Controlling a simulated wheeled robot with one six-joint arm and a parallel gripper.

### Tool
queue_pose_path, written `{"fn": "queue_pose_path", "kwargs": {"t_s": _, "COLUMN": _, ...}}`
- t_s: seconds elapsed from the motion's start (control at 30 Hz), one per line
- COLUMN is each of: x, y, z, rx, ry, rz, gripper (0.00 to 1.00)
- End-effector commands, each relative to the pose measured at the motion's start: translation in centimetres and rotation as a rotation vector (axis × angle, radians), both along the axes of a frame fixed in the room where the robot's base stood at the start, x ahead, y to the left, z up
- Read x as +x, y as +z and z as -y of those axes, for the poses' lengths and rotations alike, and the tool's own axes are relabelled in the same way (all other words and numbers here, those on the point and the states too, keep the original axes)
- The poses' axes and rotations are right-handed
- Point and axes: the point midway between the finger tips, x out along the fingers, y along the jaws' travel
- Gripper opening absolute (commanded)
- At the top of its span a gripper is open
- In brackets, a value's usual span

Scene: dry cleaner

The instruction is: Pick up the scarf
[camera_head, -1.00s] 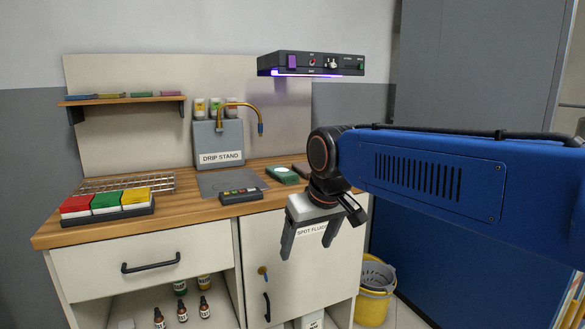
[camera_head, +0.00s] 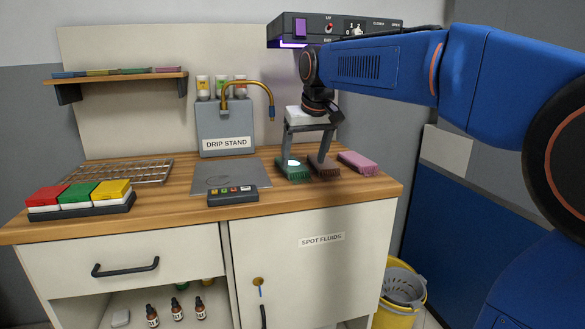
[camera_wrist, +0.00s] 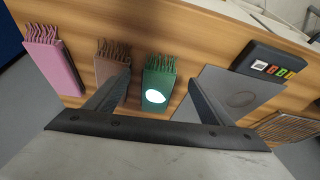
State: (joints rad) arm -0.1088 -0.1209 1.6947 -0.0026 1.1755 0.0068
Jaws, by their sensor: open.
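Three flat oblong pieces with fringe or bristles at the front edge lie on the wooden counter: green (camera_head: 283,170), brown (camera_head: 324,169) and pink (camera_head: 358,161). I cannot tell whether they are folded scarves or brushes. The green piece (camera_wrist: 159,79) has a bright white oval on it. My gripper (camera_head: 306,157) is open and points down above the green and brown pieces. In the wrist view the green piece shows between my fingers (camera_wrist: 158,88), and one finger partly covers the brown piece (camera_wrist: 113,66). The pink piece (camera_wrist: 52,60) is outside the fingers.
A drip stand (camera_head: 225,128) with a curved tap, a grey plate (camera_head: 232,174) and a button box (camera_head: 232,196) are left of my gripper. A black lamp unit (camera_head: 285,28) hangs above. A wire rack (camera_head: 130,171) and coloured boxes (camera_head: 95,192) stand further left.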

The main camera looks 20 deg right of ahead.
Motion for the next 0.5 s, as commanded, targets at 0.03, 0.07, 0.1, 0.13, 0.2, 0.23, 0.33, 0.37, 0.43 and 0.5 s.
{"fn": "queue_pose_path", "kwargs": {"t_s": 0.03, "x": 0.8, "y": -0.1, "z": -0.1, "rx": 0.0, "ry": 0.0, "rz": -0.001, "gripper": 0.75}}
{"fn": "queue_pose_path", "kwargs": {"t_s": 0.07, "x": 1.3, "y": -0.1, "z": -0.1, "rx": 0.0, "ry": 0.0, "rz": -0.001, "gripper": 0.75}}
{"fn": "queue_pose_path", "kwargs": {"t_s": 0.1, "x": 2.0, "y": -0.1, "z": -0.2, "rx": 0.0, "ry": 0.0, "rz": -0.001, "gripper": 0.75}}
{"fn": "queue_pose_path", "kwargs": {"t_s": 0.13, "x": 2.4, "y": -0.1, "z": -0.2, "rx": 0.0, "ry": 0.0, "rz": -0.001, "gripper": 0.75}}
{"fn": "queue_pose_path", "kwargs": {"t_s": 0.2, "x": 3.6, "y": -0.1, "z": -0.4, "rx": 0.0, "ry": 0.0, "rz": -0.001, "gripper": 0.75}}
{"fn": "queue_pose_path", "kwargs": {"t_s": 0.23, "x": 4.0, "y": -0.1, "z": -0.4, "rx": 0.0, "ry": 0.0, "rz": -0.001, "gripper": 0.75}}
{"fn": "queue_pose_path", "kwargs": {"t_s": 0.33, "x": 5.5, "y": -0.1, "z": -0.6, "rx": 0.0, "ry": 0.0, "rz": 0.0, "gripper": 0.75}}
{"fn": "queue_pose_path", "kwargs": {"t_s": 0.37, "x": 5.8, "y": -0.1, "z": -0.6, "rx": 0.0, "ry": 0.0, "rz": 0.0, "gripper": 0.75}}
{"fn": "queue_pose_path", "kwargs": {"t_s": 0.43, "x": 6.5, "y": 0.0, "z": -0.7, "rx": 0.0, "ry": 0.0, "rz": 0.0, "gripper": 0.75}}
{"fn": "queue_pose_path", "kwargs": {"t_s": 0.5, "x": 7.1, "y": 0.0, "z": -0.7, "rx": 0.0, "ry": 0.0, "rz": 0.0, "gripper": 0.75}}
